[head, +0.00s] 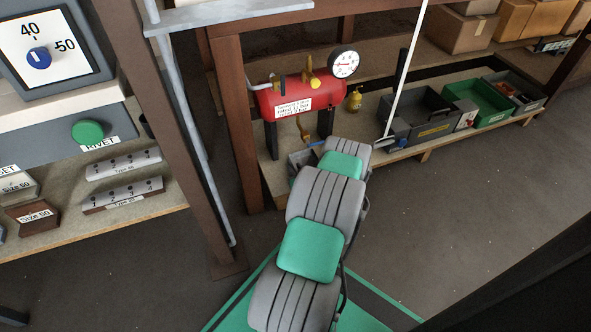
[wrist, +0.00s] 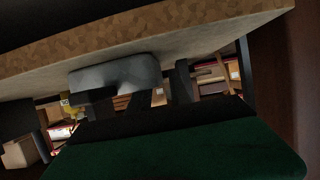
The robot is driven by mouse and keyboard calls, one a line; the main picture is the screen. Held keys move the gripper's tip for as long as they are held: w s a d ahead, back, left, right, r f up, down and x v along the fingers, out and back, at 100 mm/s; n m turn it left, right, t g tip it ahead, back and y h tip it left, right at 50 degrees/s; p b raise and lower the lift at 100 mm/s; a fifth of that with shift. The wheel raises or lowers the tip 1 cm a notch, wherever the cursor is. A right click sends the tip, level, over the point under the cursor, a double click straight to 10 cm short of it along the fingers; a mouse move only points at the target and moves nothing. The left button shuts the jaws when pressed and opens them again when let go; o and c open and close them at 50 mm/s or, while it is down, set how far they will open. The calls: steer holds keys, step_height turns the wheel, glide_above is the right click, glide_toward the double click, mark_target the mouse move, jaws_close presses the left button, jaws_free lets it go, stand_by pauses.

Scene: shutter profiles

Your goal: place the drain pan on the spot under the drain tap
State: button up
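In the head view a red tank (head: 292,98) with a round gauge (head: 344,64) stands on legs on a low wooden shelf. A yellow tap (head: 302,128) hangs below its belly. A small grey open container (head: 299,158), which looks like the drain pan, shows in part below the tap near the shelf's front edge; my arm covers the rest. My arm reaches from the bottom toward it, and its far end hides my gripper. The dark wrist view shows a grey rounded shape (wrist: 115,75) and dark bars; I cannot tell the finger state or whether anything is held.
Grey trays (head: 425,118) and a green bin (head: 478,103) sit on the shelf to the right, with a white pole (head: 405,70) leaning there. A brown post (head: 238,125) stands left of the tank. A workbench (head: 100,215) is at left. Floor at right is clear.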

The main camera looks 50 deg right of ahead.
steer(key=shift+r, duration=0.1)
steer(key=p+v, duration=0.4)
steer(key=v, duration=0.8)
steer(key=shift+p, duration=0.3)
steer(key=shift+s+d, duration=0.1)
